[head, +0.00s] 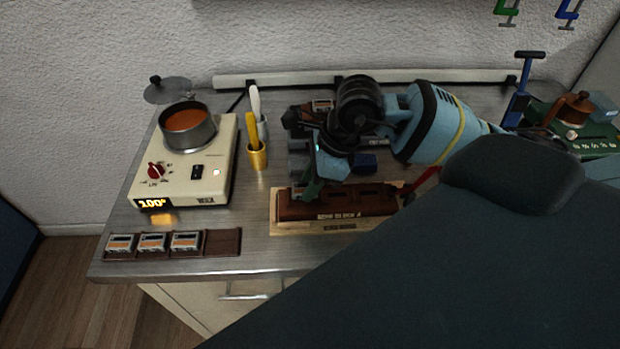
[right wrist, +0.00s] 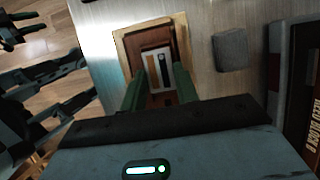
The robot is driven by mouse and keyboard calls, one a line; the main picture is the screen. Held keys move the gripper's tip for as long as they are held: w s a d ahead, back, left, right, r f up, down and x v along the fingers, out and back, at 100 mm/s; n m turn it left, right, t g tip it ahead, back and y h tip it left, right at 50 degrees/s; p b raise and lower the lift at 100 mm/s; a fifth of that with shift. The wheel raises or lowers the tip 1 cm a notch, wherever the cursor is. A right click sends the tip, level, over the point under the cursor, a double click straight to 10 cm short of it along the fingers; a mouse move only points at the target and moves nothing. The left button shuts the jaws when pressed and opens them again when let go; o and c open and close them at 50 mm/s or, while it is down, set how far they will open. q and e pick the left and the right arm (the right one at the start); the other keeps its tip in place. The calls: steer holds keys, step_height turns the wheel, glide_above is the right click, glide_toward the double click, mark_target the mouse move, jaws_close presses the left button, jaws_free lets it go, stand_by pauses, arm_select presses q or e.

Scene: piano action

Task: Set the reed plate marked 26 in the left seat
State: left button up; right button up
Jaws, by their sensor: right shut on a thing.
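The brown reed block on its pale wooden board (head: 290,229) lies at the front middle of the bench. My right gripper (head: 312,187) is at its left end, fingers pointing down. In the right wrist view its green fingers (right wrist: 163,84) are shut on a pale reed plate (right wrist: 157,62) with an orange stripe. The plate lies at the block's left seat; I cannot tell whether it is fully down. Its number is not readable, and the fingers hide its sides.
A brown rack (head: 222,243) at front left holds several reed plates, with an empty space at right. A heater (head: 186,180) bears a pan (head: 189,127). A yellow cup (head: 257,156) stands nearby. A grey block (right wrist: 231,50) and dark parts sit close behind the reed block.

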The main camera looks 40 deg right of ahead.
arm_select(q)
steer(key=shift+s+f, duration=0.3)
steer(key=shift+f, duration=0.1)
arm_select(e)
steer(key=shift+f, duration=0.5)
stand_by(0.6)
steer(key=o, duration=1)
arm_select(q)
steer(key=shift+b, duration=0.3)
arm_select(e)
steer(key=shift+v, duration=3.9)
